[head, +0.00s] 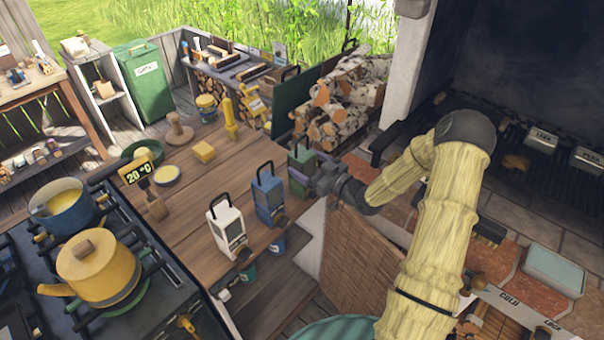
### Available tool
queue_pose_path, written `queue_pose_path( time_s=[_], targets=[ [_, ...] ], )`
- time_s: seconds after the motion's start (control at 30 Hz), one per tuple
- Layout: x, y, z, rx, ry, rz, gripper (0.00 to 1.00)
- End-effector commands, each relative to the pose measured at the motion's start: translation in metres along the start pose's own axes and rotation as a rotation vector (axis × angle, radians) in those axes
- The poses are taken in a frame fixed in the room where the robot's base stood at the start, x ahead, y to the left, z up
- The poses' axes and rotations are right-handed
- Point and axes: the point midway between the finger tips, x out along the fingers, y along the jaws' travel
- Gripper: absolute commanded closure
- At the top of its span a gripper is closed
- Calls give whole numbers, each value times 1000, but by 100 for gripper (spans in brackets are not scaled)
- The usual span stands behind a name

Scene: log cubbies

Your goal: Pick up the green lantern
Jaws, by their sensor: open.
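The green lantern (299,156) stands upright on the wooden table (190,240) near its right edge, with a dark handle on top. My gripper (308,172) reaches in from the right and is open at the lantern's right side. The fingers overlap part of the lantern's body in this view. I cannot tell whether they touch it or how far they reach around it. The lantern's lower right part is hidden by my gripper.
A blue lantern (267,194) and a white lantern (228,226) stand in a row to the left of the green one. A yellow block (203,152) and a wooden stand (179,133) are farther back. A log pile (345,95) rises behind. A stove with pots is at left.

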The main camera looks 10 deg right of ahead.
Motion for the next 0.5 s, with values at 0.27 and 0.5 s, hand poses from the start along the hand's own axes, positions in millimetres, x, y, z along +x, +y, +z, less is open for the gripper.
queue_pose_path(
  time_s=[0.27, 0.5],
  targets=[
    [39, 2, -1, 1, 1, -1, 18],
    [42, 2, 1, 0, 0, -1, 18]
  ],
)
